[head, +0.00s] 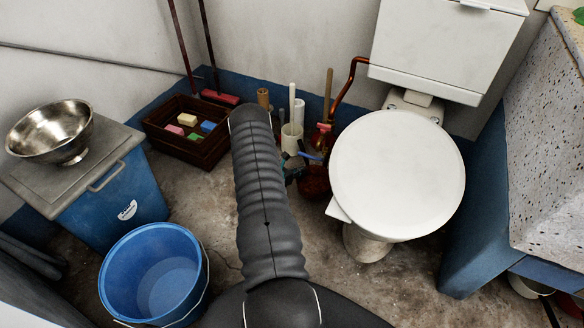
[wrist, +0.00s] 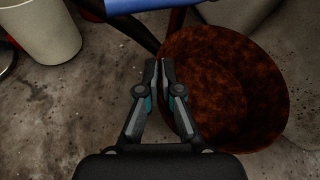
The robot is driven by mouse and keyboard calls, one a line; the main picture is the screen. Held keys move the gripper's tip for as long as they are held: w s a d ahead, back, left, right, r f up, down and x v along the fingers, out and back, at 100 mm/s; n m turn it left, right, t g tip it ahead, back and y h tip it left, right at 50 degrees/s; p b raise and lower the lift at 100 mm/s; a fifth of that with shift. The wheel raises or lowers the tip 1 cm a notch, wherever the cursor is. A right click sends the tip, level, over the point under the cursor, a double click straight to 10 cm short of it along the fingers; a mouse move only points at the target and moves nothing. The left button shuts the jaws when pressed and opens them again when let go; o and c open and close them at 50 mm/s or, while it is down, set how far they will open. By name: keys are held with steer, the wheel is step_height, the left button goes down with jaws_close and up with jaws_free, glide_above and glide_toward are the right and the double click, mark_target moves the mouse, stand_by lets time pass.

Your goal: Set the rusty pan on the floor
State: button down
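The rusty pan (wrist: 235,85) is a round, brown-red, shallow vessel filling the right of the wrist view. In the head view the pan (head: 316,184) shows partly behind my arm, low beside the toilet. My gripper (wrist: 160,72) is at the pan's left rim, its two fingertips almost together with the rim between them. In the head view my gripper (head: 293,170) is mostly hidden by my arm. The concrete floor (wrist: 55,125) shows around the pan. I cannot tell whether the pan's underside touches it.
The toilet (head: 397,176) stands right of the pan. A cream container (head: 291,138) with upright sticks is behind it. A wooden crate (head: 205,158) of coloured blocks is at the back left. A blue bucket (head: 155,275) stands front left. Bare floor lies between the bucket and my arm.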

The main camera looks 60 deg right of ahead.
mark_target(300, 181)
steer(key=shift+f+b, duration=1.5)
steer(key=shift+f, duration=1.85)
steer(key=shift+f+b, duration=0.6)
steer(key=shift+b, duration=0.1)
steer(key=c, duration=1.2)
jaws_free()
steer(key=shift+c, duration=0.2)
